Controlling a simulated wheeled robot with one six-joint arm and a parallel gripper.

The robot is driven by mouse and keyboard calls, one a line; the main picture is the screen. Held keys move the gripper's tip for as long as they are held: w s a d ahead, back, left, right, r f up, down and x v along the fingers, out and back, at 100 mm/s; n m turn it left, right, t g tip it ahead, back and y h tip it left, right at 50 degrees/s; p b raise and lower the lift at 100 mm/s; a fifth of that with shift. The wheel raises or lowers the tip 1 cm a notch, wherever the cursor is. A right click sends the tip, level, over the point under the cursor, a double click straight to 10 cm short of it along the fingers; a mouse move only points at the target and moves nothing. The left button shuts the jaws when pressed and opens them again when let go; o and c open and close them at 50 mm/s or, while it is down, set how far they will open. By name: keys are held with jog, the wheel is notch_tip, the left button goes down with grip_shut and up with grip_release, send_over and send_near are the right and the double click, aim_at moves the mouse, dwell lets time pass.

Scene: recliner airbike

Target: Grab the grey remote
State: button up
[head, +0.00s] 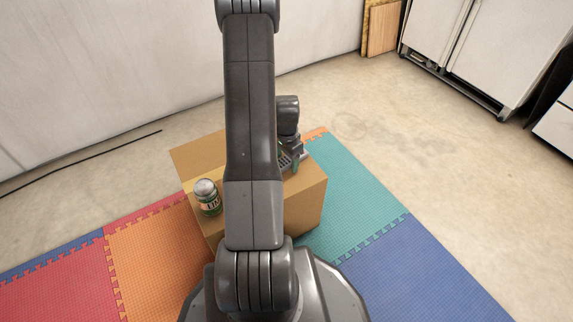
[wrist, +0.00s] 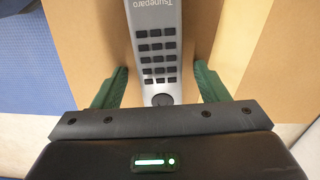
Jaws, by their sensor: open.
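The grey remote (wrist: 156,35) with dark buttons lies on the cardboard box (wrist: 85,35) in the wrist view. My gripper (wrist: 158,80) is open, with its green fingers on either side of the remote's near end. In the head view a small part of the remote (head: 285,162) shows beside my gripper (head: 291,166) on the box (head: 309,205). My arm hides the rest of it.
A green-labelled jar with a grey lid (head: 208,198) stands on the left part of the box. Coloured foam mats (head: 360,185) lie around the box. A white wall (head: 110,70) is behind, and white cabinets (head: 480,50) stand at the back right.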

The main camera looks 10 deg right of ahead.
jog(key=shift+r, duration=0.1)
jog(key=c, duration=1.1)
